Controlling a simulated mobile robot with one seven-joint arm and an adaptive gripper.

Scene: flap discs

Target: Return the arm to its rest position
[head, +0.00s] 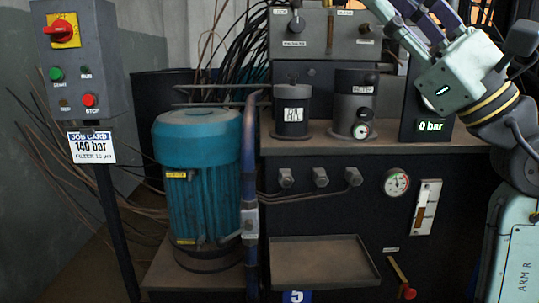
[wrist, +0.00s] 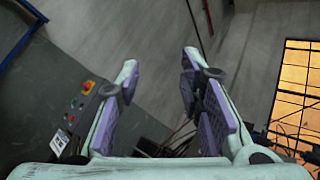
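My arm (head: 463,75) is raised at the upper right of the head view, in front of the right part of the dark machine bench. Its pale green and black links run down the right edge. My gripper (wrist: 160,62) is open in the wrist view, with a clear gap between its two purple-padded fingers and nothing held. In the head view the fingers point up and left, and their tips are cut off by the top edge.
The machine bench (head: 320,205) carries dark canisters, gauges and a "0 bar" display (head: 431,126). A drip tray (head: 322,262) juts out in front. A teal motor (head: 197,165) and a control box (head: 82,62) on a post stand left. Loose cables hang behind.

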